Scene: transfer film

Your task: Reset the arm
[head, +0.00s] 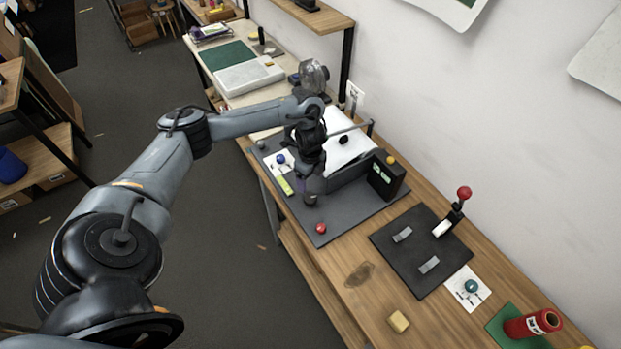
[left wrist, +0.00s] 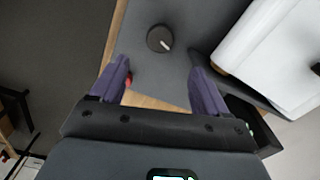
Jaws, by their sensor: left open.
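My left arm reaches in from the left in the head view. My left gripper (head: 312,198) points down over the grey machine base (head: 340,215), near its front. In the left wrist view the gripper (left wrist: 160,85) is open, its two purple fingers apart with nothing between them. Beyond the fingertips a round black knob (left wrist: 160,38) with a white mark sits on the grey base (left wrist: 165,75). Part of a red knob shows behind the left finger; in the head view the red knob (head: 321,228) is at the base's front corner. My right gripper is in neither view.
A white film roll (left wrist: 265,45) lies right of the gripper. A black display box (head: 386,176) stands on the base.

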